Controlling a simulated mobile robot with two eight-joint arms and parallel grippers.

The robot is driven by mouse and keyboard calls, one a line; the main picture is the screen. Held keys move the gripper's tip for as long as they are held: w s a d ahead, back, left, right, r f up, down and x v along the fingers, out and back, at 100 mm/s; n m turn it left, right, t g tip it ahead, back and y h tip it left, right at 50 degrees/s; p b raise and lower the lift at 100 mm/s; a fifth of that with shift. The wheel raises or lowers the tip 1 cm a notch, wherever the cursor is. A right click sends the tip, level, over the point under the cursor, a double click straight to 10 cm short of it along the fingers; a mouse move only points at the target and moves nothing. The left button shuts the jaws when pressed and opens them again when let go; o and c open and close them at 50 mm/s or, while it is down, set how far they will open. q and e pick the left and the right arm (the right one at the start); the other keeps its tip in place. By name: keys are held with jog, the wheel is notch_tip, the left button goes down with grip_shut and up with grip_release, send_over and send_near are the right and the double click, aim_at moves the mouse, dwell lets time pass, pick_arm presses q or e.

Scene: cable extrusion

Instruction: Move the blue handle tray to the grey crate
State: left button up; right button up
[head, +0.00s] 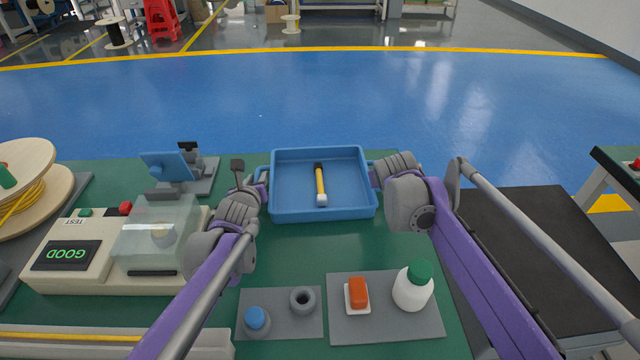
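The blue handle tray (281,211) is at the back middle of the green table. A tool with a yellow handle (320,182), a black end and a white end lies in it. My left gripper (258,187) is at the tray's left handle, which it partly covers. My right gripper (374,176) is at the right side of the tray, its fingers mostly hidden by its own wrist. I cannot tell whether either gripper is closed on a handle. I see no grey crate in this view.
A tester reading GOOD (66,256) and a cable spool (30,190) stand on the left. Grey mats (345,328) in front hold a white bottle (412,290), an orange block (358,292) and small parts. A black surface (540,255) is at right. Blue floor behind is clear.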

pick_arm(q)
grip_shut()
pick_arm(e)
grip_shut()
pick_arm(q)
jog(key=shift+a, duration=0.1)
dwell(1.1)
